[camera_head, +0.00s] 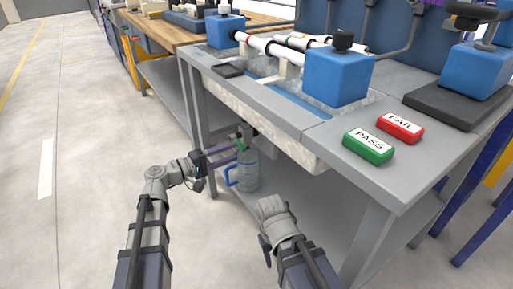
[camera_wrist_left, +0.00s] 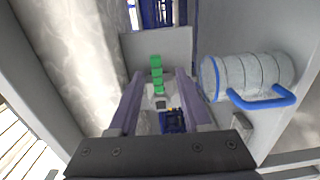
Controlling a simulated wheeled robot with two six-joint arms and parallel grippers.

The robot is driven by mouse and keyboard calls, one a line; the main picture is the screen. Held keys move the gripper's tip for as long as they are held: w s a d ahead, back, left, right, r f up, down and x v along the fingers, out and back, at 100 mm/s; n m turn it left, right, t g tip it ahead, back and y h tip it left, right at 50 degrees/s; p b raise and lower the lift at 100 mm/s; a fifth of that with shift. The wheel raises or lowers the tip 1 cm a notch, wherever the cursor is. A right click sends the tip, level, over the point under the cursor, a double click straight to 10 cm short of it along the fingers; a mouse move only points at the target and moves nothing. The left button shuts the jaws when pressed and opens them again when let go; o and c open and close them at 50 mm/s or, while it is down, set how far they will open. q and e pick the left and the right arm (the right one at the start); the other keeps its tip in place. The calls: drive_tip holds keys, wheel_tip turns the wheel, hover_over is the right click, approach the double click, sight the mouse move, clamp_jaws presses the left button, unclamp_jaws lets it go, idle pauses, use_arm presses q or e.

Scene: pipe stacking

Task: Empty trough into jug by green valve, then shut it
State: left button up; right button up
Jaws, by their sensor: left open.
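The trough (camera_head: 262,118) is a pale, stone-like basin set into the grey bench. The green valve (camera_head: 241,146) is under it and shows in the left wrist view as a green handle (camera_wrist_left: 157,73). The clear jug (camera_head: 247,172) with a blue rim and handle stands on the lower shelf below the valve; it appears sideways at right in the wrist view (camera_wrist_left: 245,74). My left gripper (camera_head: 231,153) is open, its two fingers (camera_wrist_left: 158,80) pointing at the green handle, which shows between them. I cannot tell whether they touch it. My right arm shows, but its gripper does not.
On the bench top are blue blocks (camera_head: 338,77) clamping white pipes, a green PASS button (camera_head: 368,147) and a red FAIL button (camera_head: 400,127). A bench leg (camera_head: 371,237) stands right of my right arm. The floor (camera_head: 75,190) at left is clear.

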sight(242, 145)
use_arm(q)
drive_tip(key=shift+w+a+r, duration=0.15)
drive_tip(key=shift+w+r, duration=0.05)
drive_tip(key=shift+x, duration=3.9)
clamp_jaws()
